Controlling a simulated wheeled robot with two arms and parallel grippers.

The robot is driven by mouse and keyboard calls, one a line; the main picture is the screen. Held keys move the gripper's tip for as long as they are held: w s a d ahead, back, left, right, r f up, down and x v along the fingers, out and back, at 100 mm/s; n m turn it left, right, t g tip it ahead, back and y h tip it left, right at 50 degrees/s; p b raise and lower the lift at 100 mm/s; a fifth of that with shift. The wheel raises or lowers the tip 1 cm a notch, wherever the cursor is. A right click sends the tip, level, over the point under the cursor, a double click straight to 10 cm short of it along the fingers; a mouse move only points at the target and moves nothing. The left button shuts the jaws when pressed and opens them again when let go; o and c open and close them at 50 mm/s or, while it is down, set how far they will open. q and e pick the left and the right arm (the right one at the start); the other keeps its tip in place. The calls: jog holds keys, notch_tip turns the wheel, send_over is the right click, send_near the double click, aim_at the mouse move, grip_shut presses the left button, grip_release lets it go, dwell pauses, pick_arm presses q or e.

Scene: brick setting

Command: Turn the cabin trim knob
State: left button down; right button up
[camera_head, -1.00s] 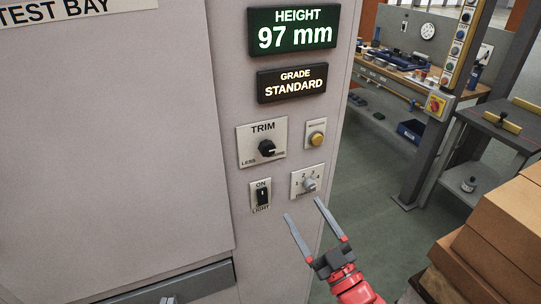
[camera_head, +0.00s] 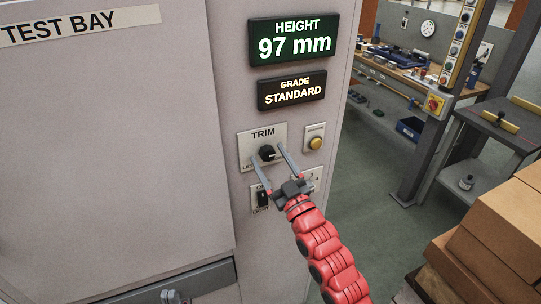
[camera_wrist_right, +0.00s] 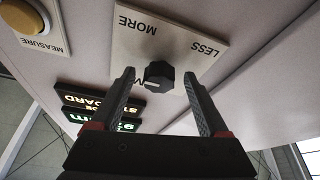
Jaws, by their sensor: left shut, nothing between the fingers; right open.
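The trim knob (camera_head: 267,152) is black and sits on a pale TRIM plate (camera_head: 248,138) on the grey cabinet, with LESS at the left and MORE at the right. My right gripper (camera_head: 267,153) is open, with one finger on each side of the knob. The right wrist view shows the plate upside down and the knob (camera_wrist_right: 160,75) between the spread fingertips (camera_wrist_right: 159,72), with gaps at both sides. A pale mark shows on the knob's face.
A HEIGHT display (camera_head: 292,42) reads 97 mm and a GRADE display (camera_head: 291,90) reads STANDARD. A yellow button (camera_head: 315,142) is right of the knob. A light switch (camera_head: 262,197) and a partly hidden selector plate (camera_head: 314,177) are below. Boxes (camera_head: 500,235) stand at the right.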

grip_shut()
dwell(0.5)
jog(key=shift+m, duration=0.4)
jog(key=m+h+b, duration=0.1)
jog(key=m, duration=0.1)
jog(key=shift+m+t+h, duration=0.4)
jog(key=m+h, duration=0.1)
jog(key=m, duration=0.3)
jog(key=shift+a+t+h+b, duration=0.15)
jog(key=shift+t+h+b, duration=0.15)
jog(key=shift+h, duration=0.1)
jog(key=m+h, duration=0.1)
jog(key=m, duration=0.1)
jog(key=m+h+p, duration=0.1)
jog(key=shift+a+r+m, duration=0.1)
jog(key=shift+r+m, duration=0.1)
jog(key=shift+m, duration=0.2)
jog(key=shift+s+m+h+p, duration=0.1)
jog(key=shift+m+h+p, duration=1.15)
jog(key=shift+m, duration=1.35)
jog(key=shift+m+h, duration=0.25)
jog(key=shift+m, duration=0.05)
